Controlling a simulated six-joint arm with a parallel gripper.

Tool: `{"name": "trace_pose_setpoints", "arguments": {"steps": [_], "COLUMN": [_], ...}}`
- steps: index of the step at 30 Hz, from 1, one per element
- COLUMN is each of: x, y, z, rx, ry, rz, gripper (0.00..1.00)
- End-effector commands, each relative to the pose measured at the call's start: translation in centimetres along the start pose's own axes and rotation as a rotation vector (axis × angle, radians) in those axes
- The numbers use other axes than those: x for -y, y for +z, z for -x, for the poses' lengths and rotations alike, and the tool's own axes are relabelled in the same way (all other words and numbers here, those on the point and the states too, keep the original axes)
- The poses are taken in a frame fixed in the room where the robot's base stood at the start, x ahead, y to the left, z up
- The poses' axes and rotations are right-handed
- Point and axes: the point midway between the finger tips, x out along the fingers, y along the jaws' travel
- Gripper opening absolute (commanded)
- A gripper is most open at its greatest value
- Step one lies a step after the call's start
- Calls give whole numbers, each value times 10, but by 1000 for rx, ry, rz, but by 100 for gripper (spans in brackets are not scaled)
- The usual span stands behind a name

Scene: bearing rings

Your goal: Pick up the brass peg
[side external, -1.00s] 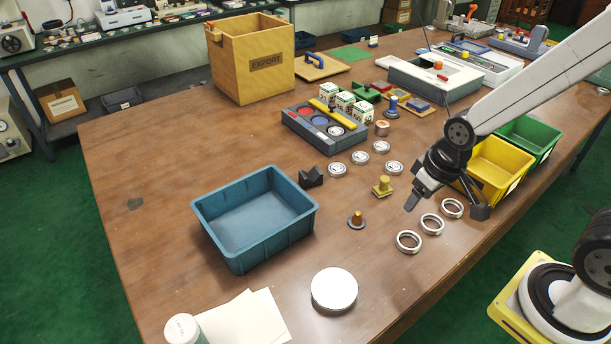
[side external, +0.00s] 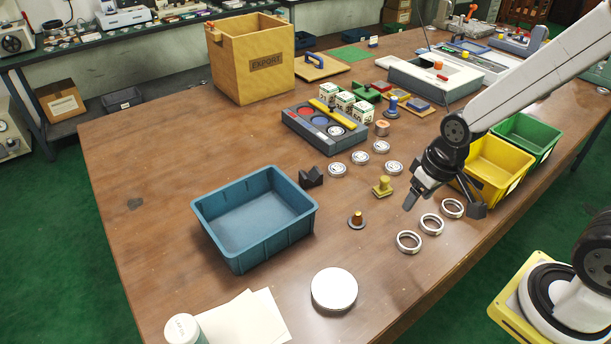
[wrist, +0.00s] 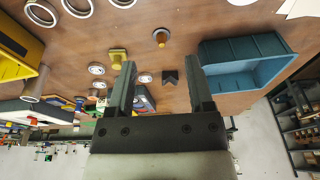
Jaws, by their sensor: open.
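Two small pegs stand upright on the table. One is brass-yellow on a square base (side external: 382,187); the other is orange-brown on a dark round base (side external: 357,219). I cannot tell for certain which is the brass peg. In the wrist view the yellow peg (wrist: 118,58) is near the left fingertip, and the orange-brown peg (wrist: 161,37) is beyond the gap between the fingers. My gripper (side external: 445,205) is open and empty, above the table and right of both pegs in the side view. Its spread fingers also show in the wrist view (wrist: 161,64).
Several metal rings (side external: 409,242) lie near my gripper. Several small discs (side external: 394,168) and a black V-block (side external: 312,176) lie left of it. A blue bin (side external: 205,219) stands left, a yellow bin (side external: 503,200) right. A round white lid (side external: 334,289) lies in front.

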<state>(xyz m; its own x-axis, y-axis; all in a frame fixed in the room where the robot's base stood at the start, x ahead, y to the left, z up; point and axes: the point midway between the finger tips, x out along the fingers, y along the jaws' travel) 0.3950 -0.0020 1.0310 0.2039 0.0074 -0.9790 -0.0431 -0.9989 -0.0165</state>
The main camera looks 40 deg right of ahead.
Motion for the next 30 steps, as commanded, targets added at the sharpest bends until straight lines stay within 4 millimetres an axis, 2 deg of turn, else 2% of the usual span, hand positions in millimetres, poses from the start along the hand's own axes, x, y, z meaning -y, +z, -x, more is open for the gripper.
{"name": "trace_pose_setpoints", "arguments": {"steps": [11, 30], "x": [-11, -24], "y": [-18, -61], "z": [-33, -114], "rx": [214, 641], "ry": [-68, -348], "rz": [-353, -1070], "gripper": [67, 67]}}
